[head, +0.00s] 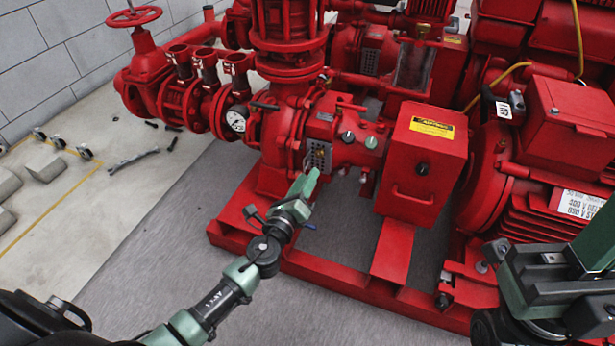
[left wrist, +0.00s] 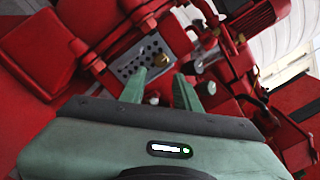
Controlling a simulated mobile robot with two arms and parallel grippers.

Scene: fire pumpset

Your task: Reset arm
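My left gripper (head: 305,185) reaches in from the lower left of the head view, its green fingers pointing at the red pump. In the left wrist view the fingers of the left gripper (left wrist: 160,92) are spread with a gap between them and nothing held. Beyond them is a perforated metal plate (left wrist: 146,60) with a brass fitting, which also shows on the pump in the head view (head: 318,156). Whether the fingers touch it cannot be told. Part of my right arm shows at the lower right of the head view; its fingertips are not visible.
The red pumpset (head: 290,120) fills the middle, with a control box (head: 425,160), a motor (head: 560,130) and a base frame (head: 330,270). A handwheel (head: 134,17) and gauge (head: 236,121) are at left. A wrench (head: 134,159) lies on the floor.

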